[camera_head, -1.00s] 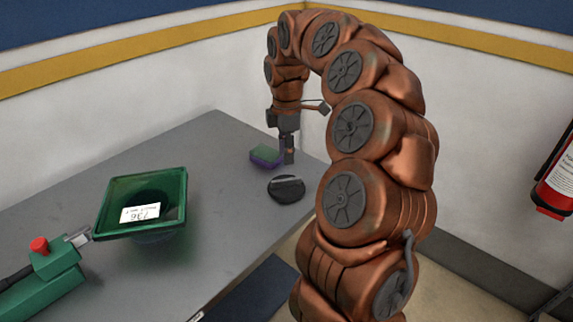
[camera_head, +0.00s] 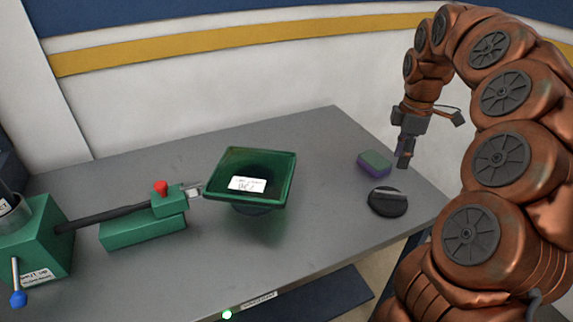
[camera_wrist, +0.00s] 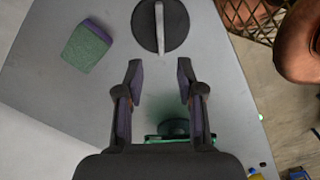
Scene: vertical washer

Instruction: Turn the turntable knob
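A black round disc (camera_head: 386,203) with a raised grey bar across its top lies on the table's right part. It also shows in the wrist view (camera_wrist: 146,20), ahead of the fingertips. I cannot tell whether this bar is the turntable knob. A red knob (camera_head: 161,187) stands on a green block, and a blue ball-ended lever (camera_head: 18,298) is at the far left. My gripper (camera_head: 404,152) hangs above the table near the disc. In the wrist view my gripper (camera_wrist: 159,72) is open, with nothing between its fingers.
A green-and-purple sponge (camera_head: 374,162) lies near the disc. A square green basin (camera_head: 285,180) with a white label stands mid-table, joined to the green block (camera_head: 140,234). The grey table (camera_head: 325,210) is clear between basin and disc. A wall stands behind.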

